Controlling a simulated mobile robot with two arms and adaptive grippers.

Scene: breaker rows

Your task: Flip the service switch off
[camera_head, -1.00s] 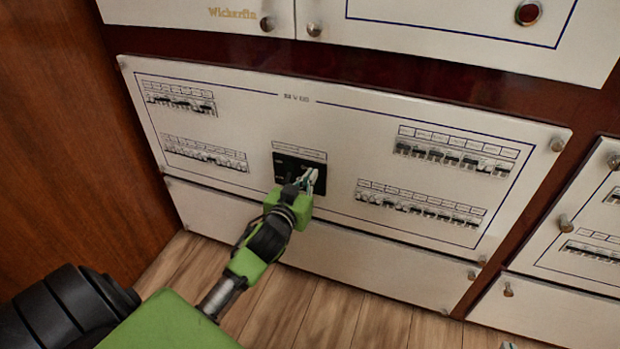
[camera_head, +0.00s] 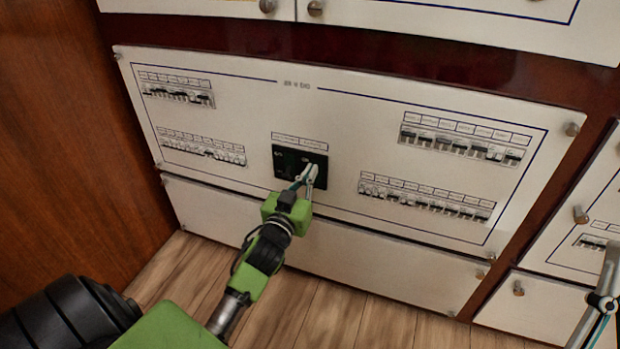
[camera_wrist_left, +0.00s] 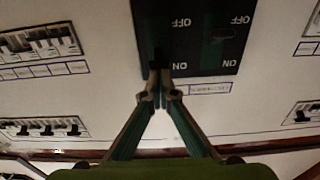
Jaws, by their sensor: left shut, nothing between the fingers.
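A black switch plate (camera_head: 285,160) with two switches sits at the middle of the white breaker panel; its labels are too blurred to tell which is the service switch. My left gripper (camera_head: 309,170) is shut and empty, its fingertips at the plate's right half. In the left wrist view the plate (camera_wrist_left: 190,70) appears upside down, with OFF above and ON below. The closed fingertips (camera_wrist_left: 160,72) are at the lower end of the left-hand switch (camera_wrist_left: 156,53) there and partly hide it. I cannot tell contact. The other switch (camera_wrist_left: 222,34) is clear of the fingers.
Rows of small breakers flank the plate: upper left (camera_head: 178,93), lower left (camera_head: 203,149), upper right (camera_head: 460,146) and lower right (camera_head: 425,202). A brown wooden wall (camera_head: 60,150) stands at left. Part of my right gripper (camera_head: 602,305) shows at the lower right edge.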

